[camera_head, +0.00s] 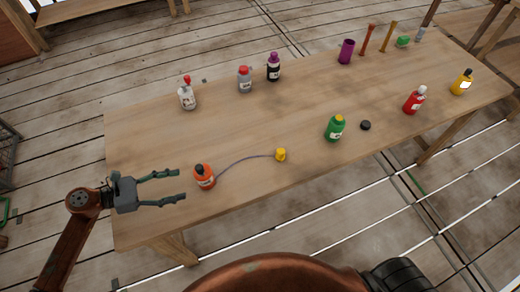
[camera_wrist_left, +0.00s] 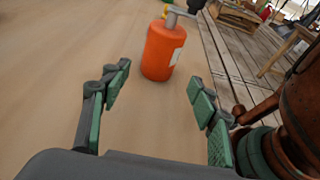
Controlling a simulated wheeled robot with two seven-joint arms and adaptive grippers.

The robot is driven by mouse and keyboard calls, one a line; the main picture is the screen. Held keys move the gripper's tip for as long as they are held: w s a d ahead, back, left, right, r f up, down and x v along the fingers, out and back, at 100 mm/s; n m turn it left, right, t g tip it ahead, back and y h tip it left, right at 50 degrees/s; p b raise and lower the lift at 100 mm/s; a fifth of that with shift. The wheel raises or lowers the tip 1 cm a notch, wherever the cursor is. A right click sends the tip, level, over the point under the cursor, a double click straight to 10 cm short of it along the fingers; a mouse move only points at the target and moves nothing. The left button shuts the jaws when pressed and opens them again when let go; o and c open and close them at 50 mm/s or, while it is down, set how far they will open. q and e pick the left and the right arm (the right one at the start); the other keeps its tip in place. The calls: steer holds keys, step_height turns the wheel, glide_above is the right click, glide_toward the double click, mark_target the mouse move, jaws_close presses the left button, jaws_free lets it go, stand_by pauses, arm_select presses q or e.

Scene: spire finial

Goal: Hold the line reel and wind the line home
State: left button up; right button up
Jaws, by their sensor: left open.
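The line reel looks like an orange bottle-shaped body (camera_head: 204,177) with a dark top and a pale label, standing upright near the table's front left. A thin grey line (camera_head: 240,161) runs from it across the table to a small yellow piece (camera_head: 281,155). My left gripper (camera_head: 182,185) is open and empty just left of the orange body, fingers pointing at it. In the left wrist view the orange body (camera_wrist_left: 160,52) stands ahead of the open fingers, apart from them, with a grey fitting on top. My right gripper is not in view.
On the wooden table (camera_head: 140,140) stand a green bottle (camera_head: 334,129), a black cap (camera_head: 365,125), a red bottle (camera_head: 413,101) and a yellow bottle (camera_head: 461,83). White (camera_head: 187,97), grey (camera_head: 245,80) and purple-capped (camera_head: 273,68) bottles stand behind.

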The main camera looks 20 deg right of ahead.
mark_target(202, 179)
arm_select(q)
steer(key=x, duration=0.2)
steer(key=shift+d+r, duration=0.1)
steer(key=shift+d, duration=0.35)
steer(key=shift+p+x, duration=0.45)
steer(key=shift+x, duration=0.75)
steer(key=shift+b+x, duration=0.4)
steer(key=shift+x, duration=0.7)
steer(key=shift+d+f, duration=0.4)
steer(key=shift+d, duration=0.3)
steer(key=c, duration=0.8)
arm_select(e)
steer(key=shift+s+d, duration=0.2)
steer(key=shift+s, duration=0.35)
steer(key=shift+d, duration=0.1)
